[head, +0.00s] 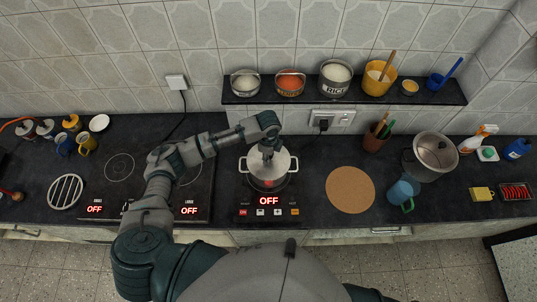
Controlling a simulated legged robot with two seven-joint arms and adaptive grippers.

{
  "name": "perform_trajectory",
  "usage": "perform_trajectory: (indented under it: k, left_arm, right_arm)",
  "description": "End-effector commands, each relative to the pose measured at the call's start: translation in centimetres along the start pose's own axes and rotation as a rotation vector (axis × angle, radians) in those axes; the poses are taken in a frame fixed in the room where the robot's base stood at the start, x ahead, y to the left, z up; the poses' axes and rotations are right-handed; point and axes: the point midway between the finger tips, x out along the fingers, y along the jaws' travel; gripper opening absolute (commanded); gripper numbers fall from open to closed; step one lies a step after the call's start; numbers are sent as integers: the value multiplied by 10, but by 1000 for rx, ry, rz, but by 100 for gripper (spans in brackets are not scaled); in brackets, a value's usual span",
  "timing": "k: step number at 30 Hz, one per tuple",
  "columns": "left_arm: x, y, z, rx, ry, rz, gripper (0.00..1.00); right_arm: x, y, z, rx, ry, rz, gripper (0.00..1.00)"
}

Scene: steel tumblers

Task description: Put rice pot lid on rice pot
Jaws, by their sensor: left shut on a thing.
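The rice pot (243,166) is a pale metal pot with two side handles, on the black cooktop in the middle of the counter. The light grey lid (281,163) is over the pot's mouth and covers most of it. My left gripper (267,153) points down at the lid's middle and is shut on it; the fingers and the lid's knob are mostly hidden by my wrist. I cannot tell whether the lid rests fully on the rim or is slightly above it. My right gripper is out of view.
A round brown mat (350,190) lies right of the cooktop, with a blue jug (402,191) and a large steel pot (432,155) beyond it. A shelf (340,98) with several containers, one marked RICE (335,80), hangs behind. A second cooktop (120,168) lies left.

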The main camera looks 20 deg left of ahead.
Motion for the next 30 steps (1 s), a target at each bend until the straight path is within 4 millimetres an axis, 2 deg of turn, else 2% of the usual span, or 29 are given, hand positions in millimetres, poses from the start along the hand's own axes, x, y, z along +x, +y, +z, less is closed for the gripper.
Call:
perform_trajectory:
  k: [30]
  left_arm:
    - [14, 0, 0, 1, -1, 0, 0]
  right_arm:
    - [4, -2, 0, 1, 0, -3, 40]
